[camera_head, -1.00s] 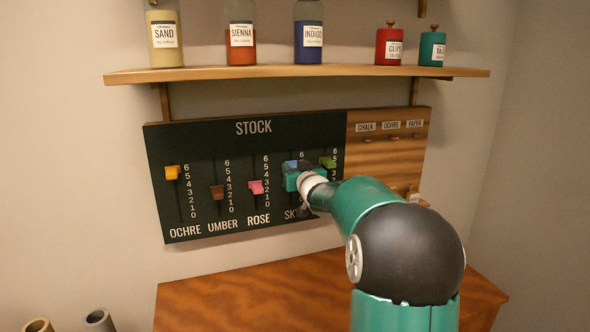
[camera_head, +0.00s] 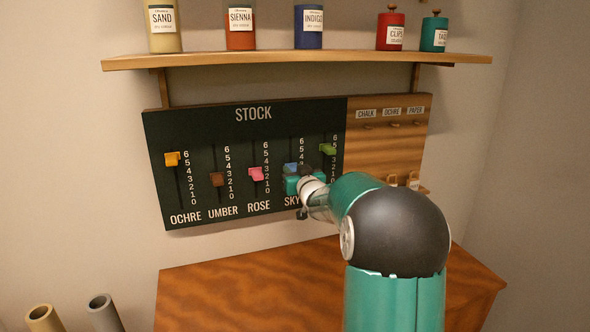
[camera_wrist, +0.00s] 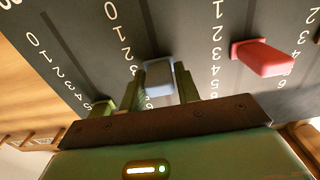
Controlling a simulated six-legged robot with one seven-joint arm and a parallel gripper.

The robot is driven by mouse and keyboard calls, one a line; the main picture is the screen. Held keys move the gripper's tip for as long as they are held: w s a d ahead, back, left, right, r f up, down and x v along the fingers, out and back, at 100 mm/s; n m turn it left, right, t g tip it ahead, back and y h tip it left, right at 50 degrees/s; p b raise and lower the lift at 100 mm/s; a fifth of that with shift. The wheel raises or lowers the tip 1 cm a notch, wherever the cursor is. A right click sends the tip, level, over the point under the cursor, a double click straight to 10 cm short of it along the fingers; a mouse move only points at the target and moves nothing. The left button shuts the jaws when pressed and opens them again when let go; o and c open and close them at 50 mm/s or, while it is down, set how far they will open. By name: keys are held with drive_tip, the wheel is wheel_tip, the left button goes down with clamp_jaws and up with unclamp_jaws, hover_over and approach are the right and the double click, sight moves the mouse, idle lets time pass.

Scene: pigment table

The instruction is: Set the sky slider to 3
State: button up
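The sky slider's blue knob (camera_head: 291,168) sits in its slot on the dark STOCK board (camera_head: 215,140), around the 3 mark by eye; its exact reading is hard to tell. In the wrist view the blue knob (camera_wrist: 159,78) stands between the two green fingers of my gripper (camera_wrist: 164,85), which appear closed on its sides. In the head view my gripper (camera_head: 299,184) is in front of the board, just below the visible part of the knob, and hides the lower sky scale and part of the SKY label.
The pink rose knob (camera_head: 256,174) is left of my gripper, and a green knob (camera_head: 328,149) is to the right. Brown umber (camera_head: 217,179) and yellow ochre (camera_head: 172,159) knobs are farther left. A shelf (camera_head: 300,59) with jars is above; a wooden table (camera_head: 230,290) is below.

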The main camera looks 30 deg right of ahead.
drive_tip(key=shift+o, duration=1.3)
drive_tip(key=shift+s, duration=0.15)
drive_tip(key=v, duration=1.3)
drive_tip(key=shift+s+a, duration=0.15)
drive_tip(key=shift+s, duration=0.05)
